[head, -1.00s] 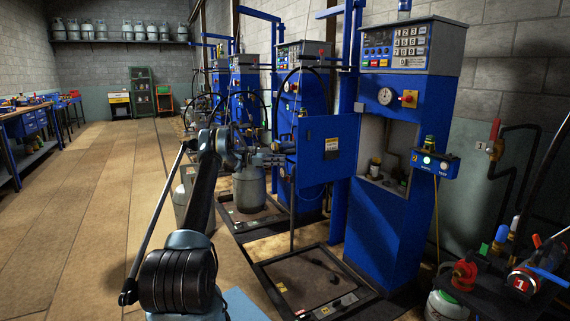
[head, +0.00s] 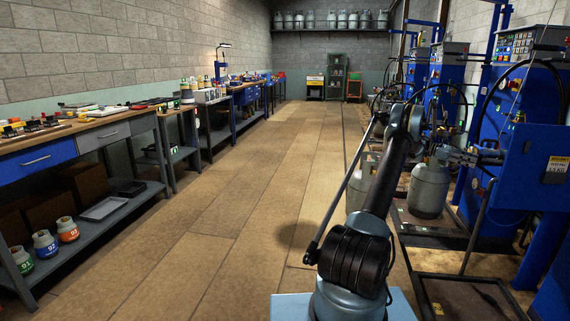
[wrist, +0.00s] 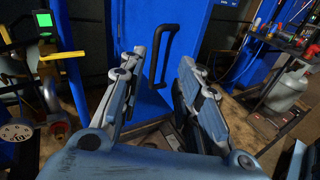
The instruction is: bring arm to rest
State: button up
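My arm (head: 385,180) rises from its light-blue base at the bottom of the head view, bends at an elbow joint and reaches right. My gripper (head: 490,155) is in front of the blue scale machines, near the open blue cabinet door (head: 535,160). In the wrist view, my gripper (wrist: 158,75) has its two grey-blue fingers spread apart with nothing held. A black handle (wrist: 163,50) on a blue panel (wrist: 186,45) shows beyond and between the fingers. I cannot tell how far off it is.
A grey gas cylinder (head: 429,188) stands on a floor scale below the forearm. Another empty scale platform (head: 470,300) lies right of my base. A long workbench (head: 75,145) lines the left wall. The wooden floor (head: 235,190) between is clear.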

jog(key=s+a+r+m+t+y, duration=0.15)
jog(key=a+r+t, duration=0.4)
jog(key=a, duration=0.85)
jog(key=s+a+r+m+t+y, duration=0.1)
jog(key=s+a+r+t, duration=0.1)
jog(key=a+r, duration=0.9)
jog(key=s+a+f+m+t+y, duration=0.15)
jog(key=s+a, duration=0.35)
jog(key=a, duration=0.6)
jog(key=s+a+f+t+y, duration=0.1)
jog(key=s+a+f+t, duration=0.1)
jog(key=s+a, duration=0.65)
jog(key=s+a+f+m+t+y, duration=0.1)
jog(key=s+a+f+y, duration=0.1)
jog(key=s+a+f, duration=0.4)
jog(key=s+a+f+m+t+y, duration=0.1)
jog(key=s+a+f+y, duration=0.1)
jog(key=s+a+f, duration=0.5)
jog(key=s+a+f+m+t+y, duration=0.1)
jog(key=s+a+f+m+y, duration=0.1)
jog(key=s+a+f, duration=0.4)
jog(key=s+a+y, duration=0.1)
jog(key=s+a, duration=0.3)
jog(key=a, duration=0.6)
jog(key=shift+f, duration=0.4)
